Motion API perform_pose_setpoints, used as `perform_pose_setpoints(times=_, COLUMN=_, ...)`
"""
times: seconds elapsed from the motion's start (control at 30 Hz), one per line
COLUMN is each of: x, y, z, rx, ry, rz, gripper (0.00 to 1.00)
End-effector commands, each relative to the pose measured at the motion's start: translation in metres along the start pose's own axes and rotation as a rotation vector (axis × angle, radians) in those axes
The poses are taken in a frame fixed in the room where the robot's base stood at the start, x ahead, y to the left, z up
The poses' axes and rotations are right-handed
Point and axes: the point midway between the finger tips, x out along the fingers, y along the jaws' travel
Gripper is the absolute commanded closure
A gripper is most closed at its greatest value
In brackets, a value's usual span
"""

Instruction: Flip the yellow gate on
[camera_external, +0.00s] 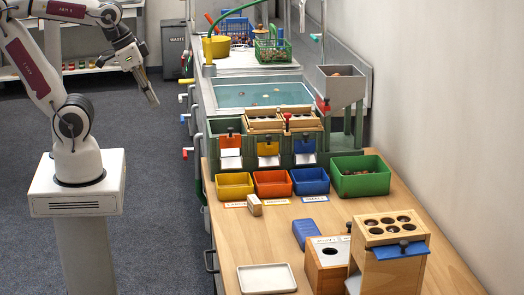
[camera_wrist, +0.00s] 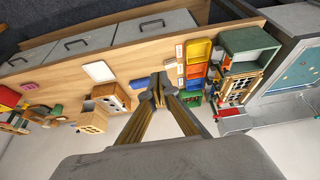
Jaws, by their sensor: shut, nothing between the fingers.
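The yellow gate (camera_external: 268,148) is a small upright plate with a dark knob, the middle one of three on the green-framed sorting unit. An orange gate (camera_external: 231,141) is to its left and a blue gate (camera_external: 305,146) to its right. White chutes slope below them. My gripper (camera_external: 152,99) hangs in the air over the floor, left of the bench and well apart from the gates. Its fingers (camera_wrist: 158,88) are together and empty in the wrist view. I cannot make out the yellow gate clearly in the wrist view.
A yellow bin (camera_external: 234,186), an orange bin (camera_external: 272,183), a blue bin (camera_external: 310,181) and a green bin (camera_external: 360,175) stand before the gates. A hopper (camera_external: 341,85) rises behind right. Colored handles (camera_external: 186,153) stick out from the bench's left side. The front bench has clear room.

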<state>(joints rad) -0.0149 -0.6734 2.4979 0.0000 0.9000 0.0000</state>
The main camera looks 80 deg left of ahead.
Motion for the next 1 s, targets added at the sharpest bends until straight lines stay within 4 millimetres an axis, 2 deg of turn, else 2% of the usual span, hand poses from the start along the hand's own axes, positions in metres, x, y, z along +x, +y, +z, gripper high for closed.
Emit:
perform_pose_setpoints(times=0.57, x=0.038, y=-0.015, z=-0.022, rx=0.005, ry=-0.162, rz=-0.035, gripper=1.0)
perform_pose_setpoints(times=1.0, x=0.072, y=-0.034, z=-0.049, rx=0.126, ry=-0.25, rz=-0.066, gripper=1.0)
